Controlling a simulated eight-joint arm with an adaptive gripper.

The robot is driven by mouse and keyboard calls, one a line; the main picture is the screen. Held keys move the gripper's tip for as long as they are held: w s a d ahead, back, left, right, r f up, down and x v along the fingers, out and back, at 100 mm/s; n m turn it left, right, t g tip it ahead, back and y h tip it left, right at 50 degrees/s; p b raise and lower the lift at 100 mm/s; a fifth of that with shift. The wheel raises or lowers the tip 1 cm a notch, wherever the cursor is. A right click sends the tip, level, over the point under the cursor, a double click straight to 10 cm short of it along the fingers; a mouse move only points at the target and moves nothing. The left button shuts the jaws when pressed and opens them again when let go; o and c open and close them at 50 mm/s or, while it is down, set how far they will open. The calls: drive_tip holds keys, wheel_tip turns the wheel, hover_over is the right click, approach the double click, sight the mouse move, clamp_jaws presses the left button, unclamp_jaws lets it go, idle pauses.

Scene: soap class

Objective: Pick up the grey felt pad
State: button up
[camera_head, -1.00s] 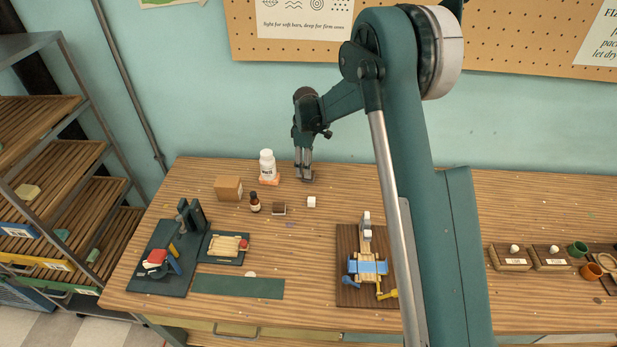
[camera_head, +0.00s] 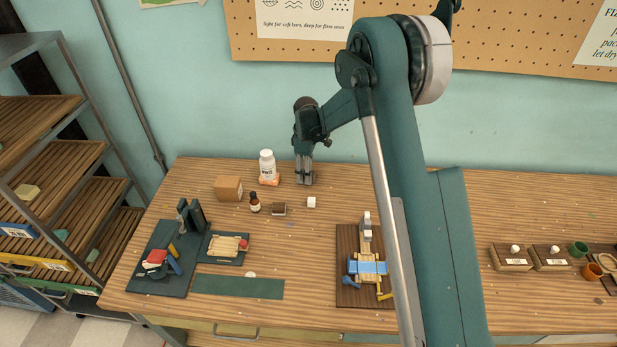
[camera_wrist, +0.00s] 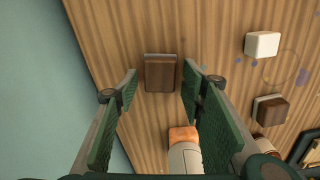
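A brown block with a grey edge along one side (camera_wrist: 160,74) lies on the bench in the wrist view; it looks like the grey felt pad with a wooden back. My gripper (camera_wrist: 160,92) is open, one finger on each side of the block's picture position, with nothing held. The block appears beyond the fingertips, apart from them. In the head view my gripper (camera_head: 304,181) points down at the back of the bench and hides most of the block.
A white bottle (camera_head: 267,163) on an orange base stands just left of my gripper. A white cube (camera_head: 311,202), a second brown block (camera_head: 278,209), a dark dropper bottle (camera_head: 255,203) and a cardboard box (camera_head: 228,188) are nearby. The wall is close behind.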

drive_tip(key=c, duration=0.7)
drive_tip(key=shift+r+p, duration=0.35)
drive_tip(key=shift+r, duration=4.7)
drive_tip(key=shift+c, duration=0.6)
